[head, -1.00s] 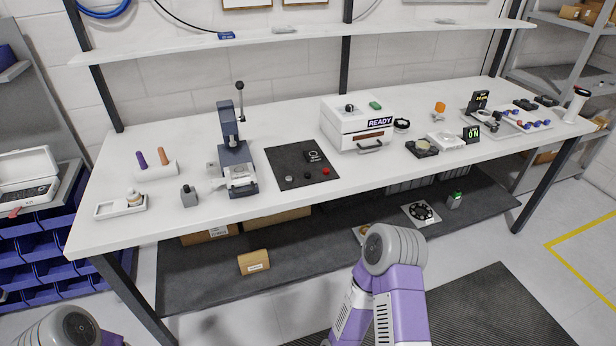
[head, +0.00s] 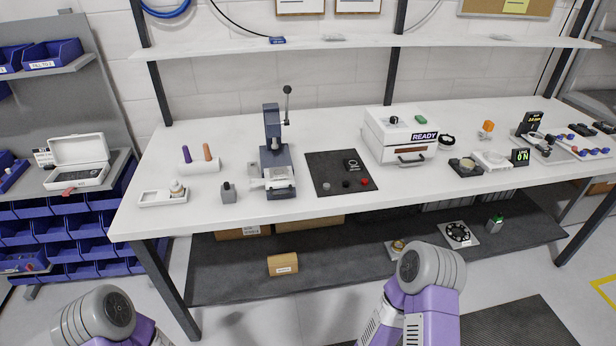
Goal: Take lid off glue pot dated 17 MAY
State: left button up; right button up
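A small pot (head: 177,188) with a pale body and a brownish top stands in a shallow white tray (head: 152,199) at the left end of the white workbench. It may be a glue pot, but it is too small to tell, and no date such as 17 MAY can be read anywhere. Only rounded grey and purple links of my two arms show at the bottom of the head view. Both of my grippers are out of view.
On the workbench (head: 250,226) are a small grey block (head: 228,193), a blue press (head: 276,160), a dark mat (head: 330,190) and a white box marked READY (head: 399,142). A shelf (head: 350,47) runs above. Blue bins (head: 80,222) and an open white case (head: 79,160) are at left.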

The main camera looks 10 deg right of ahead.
aim_at(175, 186)
jog(key=k, duration=1.3)
jog(key=u, duration=0.85)
jog(key=i, duration=0.95)
jog(key=u, duration=0.45)
jog(key=i, duration=1.1)
jog(key=z, duration=0.6)
